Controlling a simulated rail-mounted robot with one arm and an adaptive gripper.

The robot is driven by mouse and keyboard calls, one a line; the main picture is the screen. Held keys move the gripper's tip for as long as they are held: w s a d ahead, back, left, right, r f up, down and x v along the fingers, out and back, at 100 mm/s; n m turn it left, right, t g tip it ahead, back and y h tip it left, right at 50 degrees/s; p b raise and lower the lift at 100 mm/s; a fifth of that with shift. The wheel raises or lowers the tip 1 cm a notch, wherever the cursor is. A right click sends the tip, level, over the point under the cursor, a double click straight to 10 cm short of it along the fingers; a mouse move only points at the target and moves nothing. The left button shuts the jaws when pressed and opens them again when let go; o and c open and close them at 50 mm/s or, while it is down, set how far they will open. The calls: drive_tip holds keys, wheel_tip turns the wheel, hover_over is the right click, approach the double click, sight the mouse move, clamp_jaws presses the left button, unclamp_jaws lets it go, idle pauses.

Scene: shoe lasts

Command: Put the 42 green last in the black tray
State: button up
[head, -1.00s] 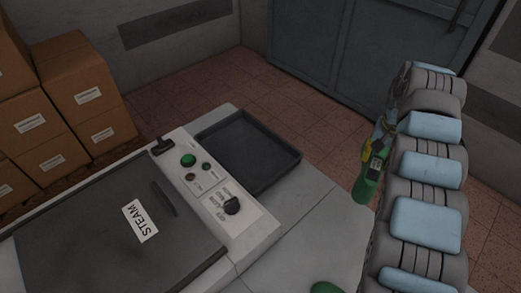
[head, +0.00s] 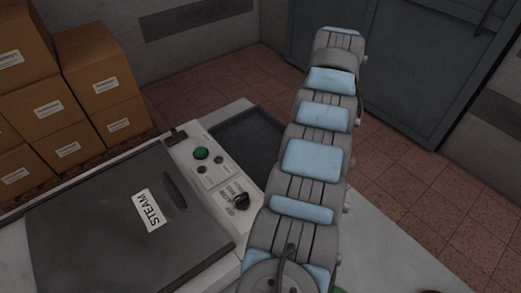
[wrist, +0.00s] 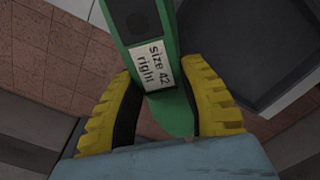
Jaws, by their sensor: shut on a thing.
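My gripper (wrist: 163,105) is shut on a green last (wrist: 175,112), with a yellow ridged finger on each side of it. The last's white label reads "size 42 right" in the wrist view. The black tray (head: 245,140) sits on the counter beyond the control panel in the head view. My arm hides its right part, and also hides the gripper and held last there. In the wrist view a dark tray-like surface (wrist: 235,45) with a raised edge lies below, to the right of the last.
The steam machine (head: 110,225) with its dark lid and knobbed control panel (head: 215,175) stands left of the tray. Cardboard boxes (head: 60,105) are stacked at the far left. Tiled floor lies beyond the counter.

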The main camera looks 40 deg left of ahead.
drive_tip(key=s+a+f+n+b, duration=0.1)
drive_tip(key=s+a+n, duration=0.1)
drive_tip(key=s+a, duration=0.35)
drive_tip(key=s+a+f+n, duration=0.1)
drive_tip(key=s+a+n, duration=0.15)
drive_tip(key=a, duration=0.55)
drive_tip(key=f+b, duration=0.1)
drive_tip(key=f, duration=0.2)
drive_tip(key=f+b, duration=0.1)
drive_tip(key=f, duration=0.2)
drive_tip(key=s+f, duration=0.1)
drive_tip(key=f, duration=0.3)
drive_tip(key=shift+a+f+b, duration=0.1)
drive_tip(key=shift+a+b, duration=0.1)
drive_tip(key=shift+b, duration=0.2)
drive_tip(key=shift+w, duration=0.1)
drive_tip(key=o, duration=1.1)
drive_tip(key=shift+o, duration=0.2)
